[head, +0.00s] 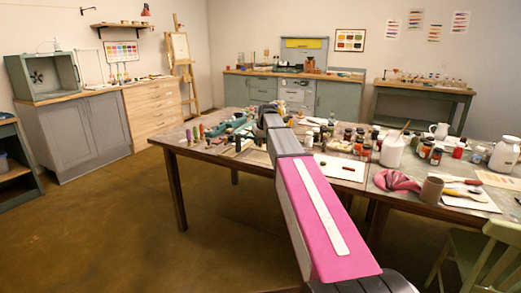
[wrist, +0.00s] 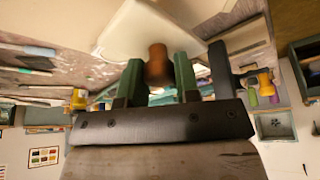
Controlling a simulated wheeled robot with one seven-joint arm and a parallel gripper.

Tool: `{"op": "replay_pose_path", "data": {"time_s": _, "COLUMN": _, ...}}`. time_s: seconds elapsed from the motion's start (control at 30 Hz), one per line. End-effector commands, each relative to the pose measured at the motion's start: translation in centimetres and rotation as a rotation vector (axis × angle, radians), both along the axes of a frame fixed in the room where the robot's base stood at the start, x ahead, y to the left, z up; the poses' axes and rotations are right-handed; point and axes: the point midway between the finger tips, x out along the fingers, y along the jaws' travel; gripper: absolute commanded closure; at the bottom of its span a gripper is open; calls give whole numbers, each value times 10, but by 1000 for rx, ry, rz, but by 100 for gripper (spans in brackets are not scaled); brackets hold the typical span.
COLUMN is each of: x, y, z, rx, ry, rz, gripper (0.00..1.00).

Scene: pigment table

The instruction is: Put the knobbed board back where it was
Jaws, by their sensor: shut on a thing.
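The knobbed board shows in the wrist view as a pale, flat slab (wrist: 140,32) with a brown, rounded knob (wrist: 157,72). My gripper (wrist: 157,60) has its green fingers shut on the knob, one on each side. The board lies beyond the fingers and runs out toward the top of the picture. In the head view my pink and grey arm reaches over the long table (head: 215,150), and my fingers and the held board are hidden or too small to make out. I cannot tell whether the board touches the table.
Jars and bottles (head: 360,143) crowd the table right of my arm. A pink cloth (head: 398,181) and white jug (head: 439,131) are farther right. Open floor (head: 130,225) is on the left.

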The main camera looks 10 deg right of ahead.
Motion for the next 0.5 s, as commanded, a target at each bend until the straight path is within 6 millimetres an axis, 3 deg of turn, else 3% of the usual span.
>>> {"op": "replay_pose_path", "data": {"time_s": 0.17, "x": 1, "y": -1, "z": -10, "rx": 1, "ry": 1, "rz": 0, "gripper": 85}}
{"op": "replay_pose_path", "data": {"time_s": 0.4, "x": 1, "y": -1, "z": -40, "rx": 0, "ry": 1, "rz": 0, "gripper": 85}}
{"op": "replay_pose_path", "data": {"time_s": 0.5, "x": 1, "y": -1, "z": -42, "rx": 0, "ry": 0, "rz": 0, "gripper": 85}}
